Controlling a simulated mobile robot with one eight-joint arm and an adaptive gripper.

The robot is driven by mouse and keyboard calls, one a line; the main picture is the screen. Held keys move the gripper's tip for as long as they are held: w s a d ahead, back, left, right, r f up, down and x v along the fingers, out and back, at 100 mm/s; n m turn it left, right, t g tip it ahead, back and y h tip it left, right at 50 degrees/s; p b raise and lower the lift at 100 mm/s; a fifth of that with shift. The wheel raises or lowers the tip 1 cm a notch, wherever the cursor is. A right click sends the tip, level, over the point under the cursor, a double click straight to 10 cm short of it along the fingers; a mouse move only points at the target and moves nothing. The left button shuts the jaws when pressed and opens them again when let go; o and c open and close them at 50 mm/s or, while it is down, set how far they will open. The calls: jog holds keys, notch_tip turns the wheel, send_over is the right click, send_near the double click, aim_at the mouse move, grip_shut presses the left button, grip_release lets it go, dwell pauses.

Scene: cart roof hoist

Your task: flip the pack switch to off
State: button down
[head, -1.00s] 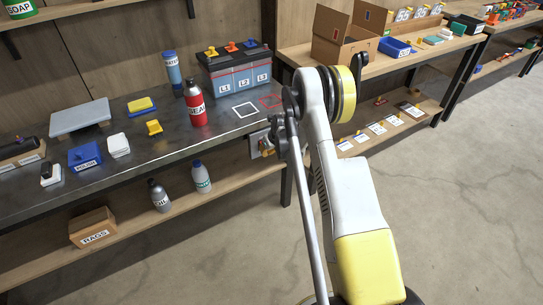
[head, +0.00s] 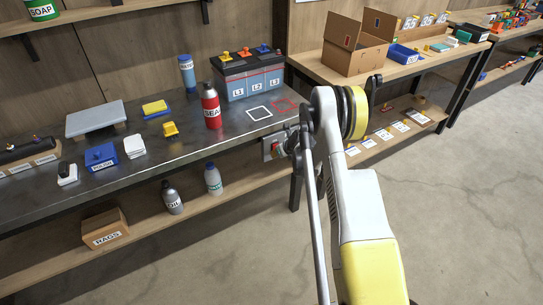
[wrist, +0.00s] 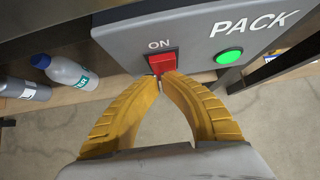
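The pack switch (wrist: 162,62) is a red rocker on a grey box marked PACK (wrist: 195,40), with ON printed above it. A round green lamp (wrist: 229,56) beside it looks lit. In the head view the box (head: 271,147) sits at the workbench's front edge, partly hidden by my arm. My gripper (wrist: 160,82) has yellow fingers whose tips come together at the lower edge of the red rocker, with nothing held between them. I cannot tell whether the tips press on it. The gripper is mostly hidden by my arm in the head view.
The metal workbench (head: 190,150) holds a red bottle (head: 211,107) and a battery pack (head: 247,75) near the box. Below, a shelf holds a grey oil bottle (head: 172,197), a white bottle (head: 213,179) and a rags box (head: 104,229). Floor to the right is clear.

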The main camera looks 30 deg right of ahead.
jog(key=shift+d+f, duration=0.2)
jog(key=shift+w+r, duration=0.1)
jog(key=shift+r, duration=0.05)
jog(key=shift+r, duration=0.7)
